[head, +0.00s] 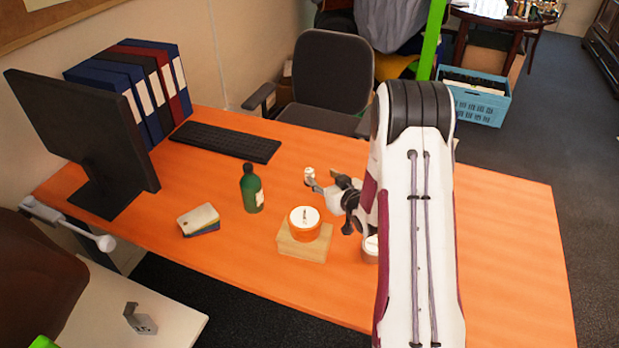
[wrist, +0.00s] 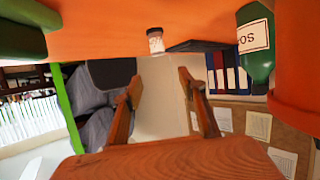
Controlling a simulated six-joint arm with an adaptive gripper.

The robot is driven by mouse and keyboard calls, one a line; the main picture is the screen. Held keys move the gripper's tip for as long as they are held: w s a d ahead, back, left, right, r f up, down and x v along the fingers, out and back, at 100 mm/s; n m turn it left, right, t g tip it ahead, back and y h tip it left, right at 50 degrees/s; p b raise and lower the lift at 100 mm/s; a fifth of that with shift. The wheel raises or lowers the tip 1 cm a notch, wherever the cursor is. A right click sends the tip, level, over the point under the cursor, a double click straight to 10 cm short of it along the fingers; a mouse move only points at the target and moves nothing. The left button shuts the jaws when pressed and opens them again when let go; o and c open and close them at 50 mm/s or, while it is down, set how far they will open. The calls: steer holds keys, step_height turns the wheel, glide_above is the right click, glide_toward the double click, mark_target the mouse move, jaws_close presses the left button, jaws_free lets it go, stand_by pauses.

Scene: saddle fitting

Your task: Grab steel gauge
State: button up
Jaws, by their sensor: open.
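The steel gauge (head: 137,318) looks like a small grey notched piece with dark figures on its face. It stands on the white side table at the lower left of the head view. I cannot make it out in the wrist view. My gripper (head: 332,208) is over the orange desk, partly hidden by my arm, well to the right of the gauge and apart from it. It is open and I see nothing held in it.
The orange desk (head: 490,240) holds a green bottle (head: 252,188), an orange tin (head: 304,220) on a wooden block (head: 290,246), stacked cards (head: 198,219), a keyboard (head: 225,141) and a monitor (head: 75,130). A gap separates it from the white side table (head: 85,318).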

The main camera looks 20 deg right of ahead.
mark_target(310, 171)
steer(key=shift+s+d+f, duration=0.1)
steer(key=shift+d+f, duration=0.05)
steer(key=shift+f, duration=0.85)
steer(key=shift+x, duration=3.05)
steer(key=shift+x, duration=2.95)
steer(key=shift+r, duration=0.2)
jaws_close()
